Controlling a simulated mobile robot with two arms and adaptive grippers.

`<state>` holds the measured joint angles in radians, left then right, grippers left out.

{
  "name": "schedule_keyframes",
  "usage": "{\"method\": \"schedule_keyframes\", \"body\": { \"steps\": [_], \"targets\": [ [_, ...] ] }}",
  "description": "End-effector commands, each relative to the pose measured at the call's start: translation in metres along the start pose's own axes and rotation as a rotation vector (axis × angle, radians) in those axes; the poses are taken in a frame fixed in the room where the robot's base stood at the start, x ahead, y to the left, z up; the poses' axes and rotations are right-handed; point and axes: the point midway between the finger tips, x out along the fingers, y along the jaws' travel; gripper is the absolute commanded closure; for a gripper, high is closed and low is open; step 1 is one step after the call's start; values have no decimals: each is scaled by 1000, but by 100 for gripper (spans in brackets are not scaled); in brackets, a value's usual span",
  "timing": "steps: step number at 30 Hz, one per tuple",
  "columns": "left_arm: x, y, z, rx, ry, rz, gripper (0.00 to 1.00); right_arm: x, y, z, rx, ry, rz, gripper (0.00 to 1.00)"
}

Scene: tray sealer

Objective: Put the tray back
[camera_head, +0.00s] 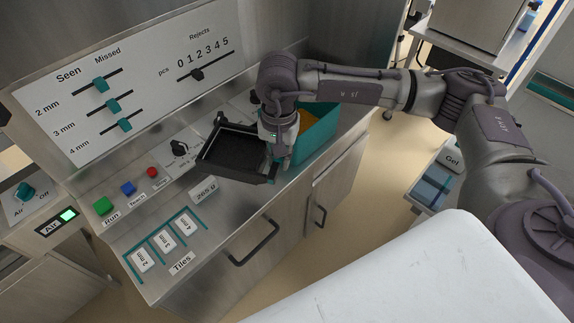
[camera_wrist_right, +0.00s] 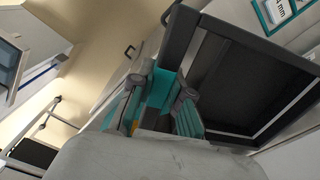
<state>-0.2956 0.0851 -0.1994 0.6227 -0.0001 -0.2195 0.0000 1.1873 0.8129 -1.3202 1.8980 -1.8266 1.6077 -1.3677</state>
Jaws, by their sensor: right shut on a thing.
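The black tray (camera_head: 233,152) is in the head view, above the steel counter in front of the control panel. It looks tilted, with its open side facing up. My right gripper (camera_head: 279,165) is shut on the tray at its right edge. In the right wrist view the tray (camera_wrist_right: 262,85) fills the right side, and the teal fingertips of my right gripper (camera_wrist_right: 165,105) are at its wall. Whether the tray touches the counter cannot be told. My left gripper is in neither view.
A teal bin (camera_head: 317,138) with something orange inside stands right behind my right gripper. Buttons, including a green one (camera_head: 103,206), and a knob (camera_head: 179,149) line the counter left of the tray. Labelled tiles (camera_head: 164,241) lie at the front left. Cupboard handles (camera_head: 255,243) stick out below.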

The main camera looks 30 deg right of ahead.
Motion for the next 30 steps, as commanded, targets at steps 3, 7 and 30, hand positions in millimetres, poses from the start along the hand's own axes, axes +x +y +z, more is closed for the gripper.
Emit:
{"method": "schedule_keyframes", "body": {
  "steps": [3, 7, 30],
  "targets": [
    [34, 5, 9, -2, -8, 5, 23, 45, -12, -18, 193, -1, 2, 100],
    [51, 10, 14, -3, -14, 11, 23, 72, -22, -34, 373, 3, 4, 100],
    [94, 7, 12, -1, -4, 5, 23, 148, -26, -44, 497, 6, 7, 100]
  ]
}}
